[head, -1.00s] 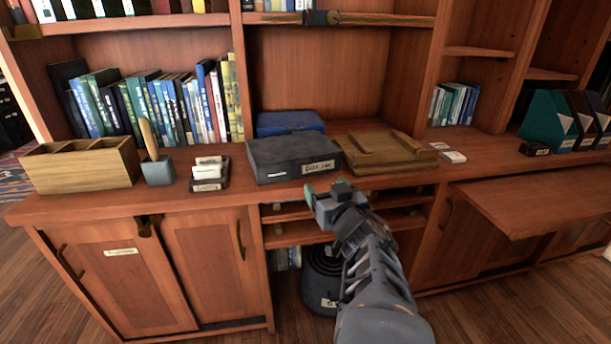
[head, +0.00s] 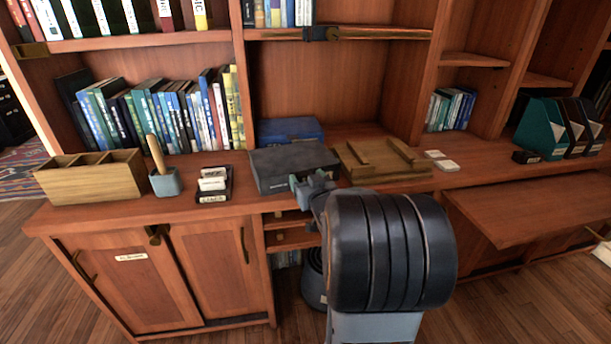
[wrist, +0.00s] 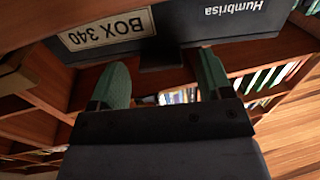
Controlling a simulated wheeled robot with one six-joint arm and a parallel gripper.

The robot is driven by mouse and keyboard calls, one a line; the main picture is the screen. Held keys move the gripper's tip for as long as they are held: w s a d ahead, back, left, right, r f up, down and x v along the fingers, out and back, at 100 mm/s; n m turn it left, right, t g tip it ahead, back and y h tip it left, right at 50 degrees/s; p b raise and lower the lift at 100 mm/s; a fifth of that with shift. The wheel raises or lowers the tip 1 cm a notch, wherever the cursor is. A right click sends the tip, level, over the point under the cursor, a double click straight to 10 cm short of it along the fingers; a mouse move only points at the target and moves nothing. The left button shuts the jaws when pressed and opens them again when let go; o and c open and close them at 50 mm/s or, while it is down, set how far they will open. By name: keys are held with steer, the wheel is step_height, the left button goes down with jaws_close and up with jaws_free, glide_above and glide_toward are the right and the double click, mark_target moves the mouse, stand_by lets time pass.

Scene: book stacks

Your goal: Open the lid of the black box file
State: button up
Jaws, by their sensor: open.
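The black box file (head: 292,163) lies flat on the desk ledge with its lid closed. In the wrist view its dark front (wrist: 190,25) appears upside down, with a "BOX 340" label and "Humbrisa" lettering. A small dark tab (wrist: 160,55) sticks out from the front edge between my fingers. My gripper (head: 306,183) is at the front of the box, by its right part. In the wrist view my gripper (wrist: 160,78) is open, its two green fingertips on either side of the tab, close to the front. Whether they touch the box cannot be told.
A blue box (head: 290,130) sits behind the box file. A wooden tray (head: 383,160) stands close on its right, and a card holder (head: 214,184) and pen cup (head: 166,182) on its left. A shelf (head: 340,34) runs above.

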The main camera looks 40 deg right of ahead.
steer(key=shift+x, duration=0.9)
